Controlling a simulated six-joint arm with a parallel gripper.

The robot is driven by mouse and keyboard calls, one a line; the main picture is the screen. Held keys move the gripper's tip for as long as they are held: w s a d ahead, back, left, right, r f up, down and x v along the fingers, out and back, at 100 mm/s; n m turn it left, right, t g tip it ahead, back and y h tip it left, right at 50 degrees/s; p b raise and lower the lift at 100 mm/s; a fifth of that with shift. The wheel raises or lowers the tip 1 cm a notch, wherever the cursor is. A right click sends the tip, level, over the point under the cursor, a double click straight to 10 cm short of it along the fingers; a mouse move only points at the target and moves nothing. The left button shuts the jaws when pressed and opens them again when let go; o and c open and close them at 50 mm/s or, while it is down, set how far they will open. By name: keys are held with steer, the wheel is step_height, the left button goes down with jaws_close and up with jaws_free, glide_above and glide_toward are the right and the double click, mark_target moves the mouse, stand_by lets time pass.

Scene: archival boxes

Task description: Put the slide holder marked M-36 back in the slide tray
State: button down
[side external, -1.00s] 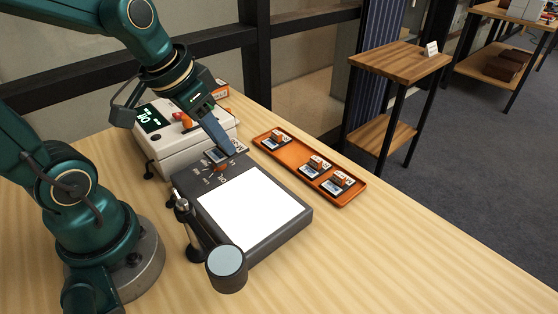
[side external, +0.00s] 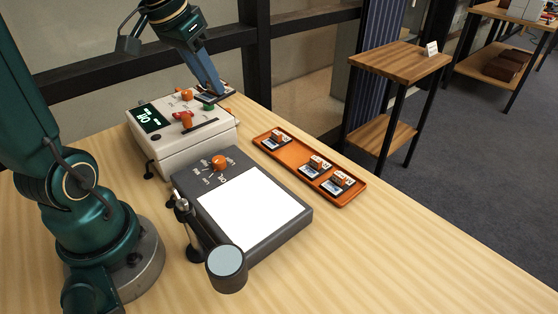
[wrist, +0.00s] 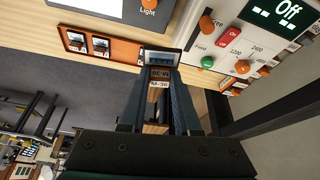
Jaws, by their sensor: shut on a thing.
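The slide holder marked M-36 (wrist: 160,57) is in my gripper (side external: 213,95). Its label M-36 reads clearly between the fingers in the wrist view. In the side view the holder appears as a dark, flat piece at the fingertips, over the far end of the control box. The orange slide tray (side external: 298,173) lies on the table to the right of the light box. Three holders sit in it: one at the far end (side external: 275,141) and two toward the near end (side external: 316,166) (side external: 338,184). A bare gap separates the far one from those two.
The light box (side external: 262,235) with a lit white panel and orange knob (side external: 219,162) stands left of the tray. The white control box (side external: 160,157) carries buttons and a green display. A loupe on a stand (side external: 226,268) is in front. Table right of the tray is clear.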

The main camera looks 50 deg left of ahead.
steer(key=w+d+f, duration=0.1)
steer(key=w+f, duration=0.2)
steer(key=w, duration=0.7)
steer(key=shift+w+d+f+m+h, duration=0.15)
steer(key=shift+w+d+f+m, duration=0.2)
steer(key=shift+w+d+f, duration=0.9)
steer(key=shift+w+d+f+m+h, duration=0.1)
steer(key=shift+d+f+m, duration=0.3)
steer(key=shift+d+f, duration=1.05)
steer(key=shift+w+d+f+m+h, duration=0.15)
steer(key=shift+w+d+f+m, duration=0.35)
steer(key=shift+f, duration=1.65)
steer(key=shift+w+f, duration=0.1)
steer(key=shift+w, duration=0.1)
steer(key=shift+f, duration=0.8)
steer(key=shift+f, duration=0.15)
steer(key=shift+f, duration=0.65)
steer(key=shift+f, duration=0.1)
